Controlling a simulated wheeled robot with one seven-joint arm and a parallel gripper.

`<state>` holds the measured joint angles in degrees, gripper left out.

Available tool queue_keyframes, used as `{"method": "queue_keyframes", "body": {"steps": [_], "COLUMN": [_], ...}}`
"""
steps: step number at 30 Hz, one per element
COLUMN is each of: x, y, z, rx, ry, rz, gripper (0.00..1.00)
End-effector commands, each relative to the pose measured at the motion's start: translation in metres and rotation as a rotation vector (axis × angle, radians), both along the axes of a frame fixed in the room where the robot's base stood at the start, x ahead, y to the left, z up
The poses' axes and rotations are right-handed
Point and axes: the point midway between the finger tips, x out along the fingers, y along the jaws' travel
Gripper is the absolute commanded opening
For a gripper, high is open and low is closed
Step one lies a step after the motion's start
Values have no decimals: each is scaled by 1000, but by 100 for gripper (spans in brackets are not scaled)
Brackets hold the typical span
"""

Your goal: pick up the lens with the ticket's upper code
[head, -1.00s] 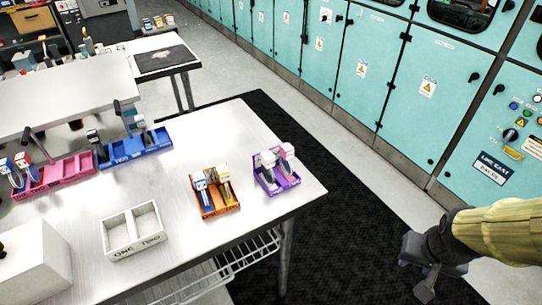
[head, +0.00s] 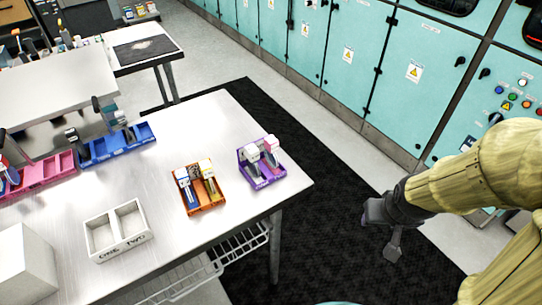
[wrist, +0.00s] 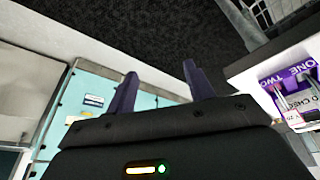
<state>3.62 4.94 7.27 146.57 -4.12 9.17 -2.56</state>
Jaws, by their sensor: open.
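No ticket or code can be read in the head view, and I cannot tell which piece is the lens. An orange tray (head: 205,207) holds a blue-and-white and a yellow-topped piece. A purple tray (head: 264,181) to its right, near the table corner, holds a white-topped and a pink-topped piece. The purple tray also shows at the right edge of the wrist view (wrist: 285,76), marked ONE and TWO. My gripper (head: 380,228) is off the table's right side, over the dark mat. Its two fingers (wrist: 160,78) are apart with nothing between them.
A white two-compartment box (head: 117,249) marked ONE and TWO stands at the table's front. Blue (head: 118,148) and pink (head: 48,178) trays lie at the left. A white block (head: 25,265) stands front left. Teal cabinets (head: 340,75) line the back right.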

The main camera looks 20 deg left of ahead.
Motion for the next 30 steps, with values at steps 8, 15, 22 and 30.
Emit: {"method": "queue_keyframes", "body": {"steps": [8, 15, 22, 30], "x": [58, 74, 75, 75], "y": [88, 175, 200, 200], "z": [2, 45, 71, 70], "rx": [114, 364, 464, 462], "ry": [-288, -603, -729, -728], "rz": [408, 637, 682, 683], "gripper": [53, 53, 53, 53]}}
